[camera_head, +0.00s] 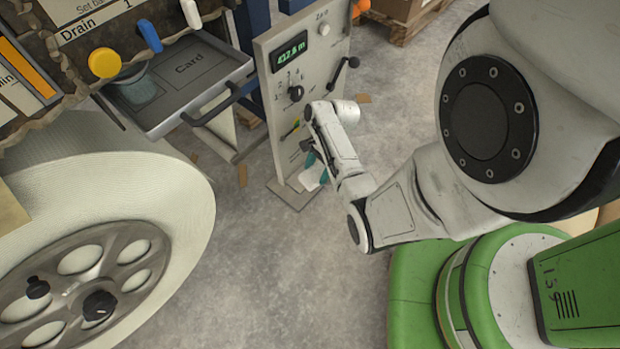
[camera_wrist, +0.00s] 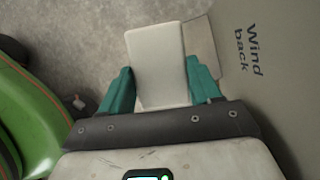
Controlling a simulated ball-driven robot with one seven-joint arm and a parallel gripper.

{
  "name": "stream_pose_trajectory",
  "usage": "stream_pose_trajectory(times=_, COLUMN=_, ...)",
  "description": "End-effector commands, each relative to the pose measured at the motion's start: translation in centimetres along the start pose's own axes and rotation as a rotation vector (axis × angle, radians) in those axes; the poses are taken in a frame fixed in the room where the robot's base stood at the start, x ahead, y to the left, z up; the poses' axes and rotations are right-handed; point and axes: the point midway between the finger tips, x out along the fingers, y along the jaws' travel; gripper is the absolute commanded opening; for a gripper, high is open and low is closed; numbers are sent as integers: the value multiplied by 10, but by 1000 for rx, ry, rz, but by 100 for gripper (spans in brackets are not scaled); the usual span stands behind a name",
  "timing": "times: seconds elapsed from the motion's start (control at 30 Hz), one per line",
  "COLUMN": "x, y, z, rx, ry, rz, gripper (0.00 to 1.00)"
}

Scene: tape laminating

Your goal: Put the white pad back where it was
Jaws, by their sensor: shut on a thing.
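The white pad (camera_wrist: 158,62) is a flat, rounded rectangle between the two teal fingers of my gripper (camera_wrist: 161,88) in the wrist view. My gripper is shut on its near part, and the far part sticks out beyond the fingertips. A beige plate (camera_wrist: 202,45) shows just right of the pad, beside the grey panel face marked "Wind back" (camera_wrist: 262,75). I cannot tell whether pad and plate touch. In the head view, the pad (camera_head: 311,180) shows small and pale low beside the control panel (camera_head: 283,140), with my gripper (camera_head: 319,172) partly hidden by my wrist.
The panel carries a display (camera_head: 289,52), a knob (camera_head: 295,93) and a black crank (camera_head: 345,72). A grey drawer marked "Card" (camera_head: 190,75) juts out left of it. A large pale roll (camera_head: 170,185) fills the lower left. Grey floor between is mostly clear.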

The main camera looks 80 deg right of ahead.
Motion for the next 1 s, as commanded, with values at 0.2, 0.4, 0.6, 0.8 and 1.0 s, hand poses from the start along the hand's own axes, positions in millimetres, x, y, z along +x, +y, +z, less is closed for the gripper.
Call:
stream_pose_trajectory(times=0.2, x=25, y=-21, z=-7, rx=-2, ry=1, rz=0, gripper=33)
stream_pose_trajectory(times=0.4, x=41, y=-32, z=-12, rx=-1, ry=1, rz=0, gripper=33)
stream_pose_trajectory(times=0.6, x=59, y=-31, z=-19, rx=-1, ry=0, rz=-1, gripper=33)
stream_pose_trajectory(times=0.8, x=59, y=-30, z=-19, rx=-2, ry=0, rz=-1, gripper=33)
stream_pose_trajectory(times=1.0, x=60, y=-30, z=-19, rx=-2, ry=1, rz=0, gripper=68)
